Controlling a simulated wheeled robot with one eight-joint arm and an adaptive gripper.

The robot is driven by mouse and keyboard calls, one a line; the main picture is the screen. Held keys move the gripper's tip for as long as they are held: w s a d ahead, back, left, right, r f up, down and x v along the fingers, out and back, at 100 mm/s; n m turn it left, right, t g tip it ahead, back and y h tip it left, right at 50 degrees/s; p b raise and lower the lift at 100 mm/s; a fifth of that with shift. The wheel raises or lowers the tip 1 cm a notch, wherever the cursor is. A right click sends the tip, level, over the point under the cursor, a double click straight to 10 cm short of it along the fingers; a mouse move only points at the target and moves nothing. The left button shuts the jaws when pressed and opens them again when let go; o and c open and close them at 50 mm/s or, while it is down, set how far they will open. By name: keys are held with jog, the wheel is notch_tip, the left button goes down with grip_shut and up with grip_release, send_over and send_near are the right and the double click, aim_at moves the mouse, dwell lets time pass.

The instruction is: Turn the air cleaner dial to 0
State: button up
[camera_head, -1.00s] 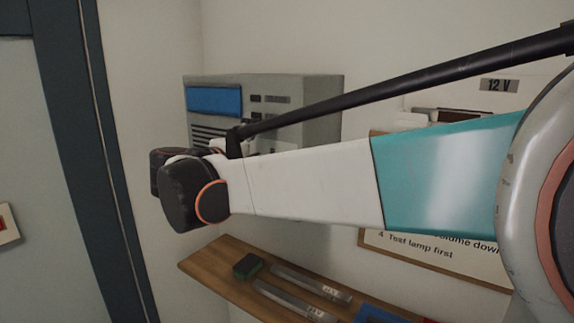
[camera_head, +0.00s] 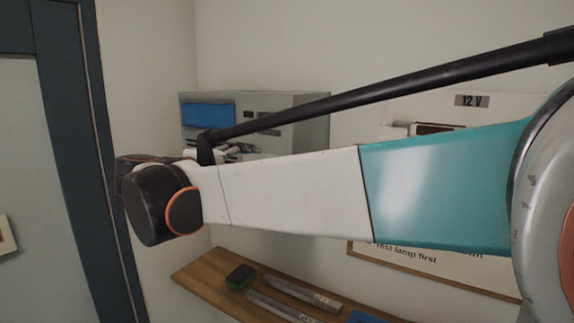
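A grey wall box with a blue panel (camera_head: 208,115), which looks like the air cleaner, hangs on the wall left of centre. Small dark labels show on its front. My arm and its black wrist cover the lower part of the box. I cannot make out the dial. Small grey parts (camera_head: 232,151), probably of my gripper, show just above my arm in front of the box. The fingertips are hidden or too small to tell, and so is whether they touch anything.
A wooden shelf (camera_head: 205,275) below holds a green-and-black block (camera_head: 240,277), metal bars (camera_head: 300,294) and a blue item (camera_head: 372,317). A dark door frame (camera_head: 75,150) stands at left.

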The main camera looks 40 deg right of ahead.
jog(key=f+v, duration=0.2)
jog(key=v, duration=0.9)
jog(key=shift+a+f, duration=0.3)
jog(key=shift+f, duration=0.1)
dwell(0.7)
dwell(0.4)
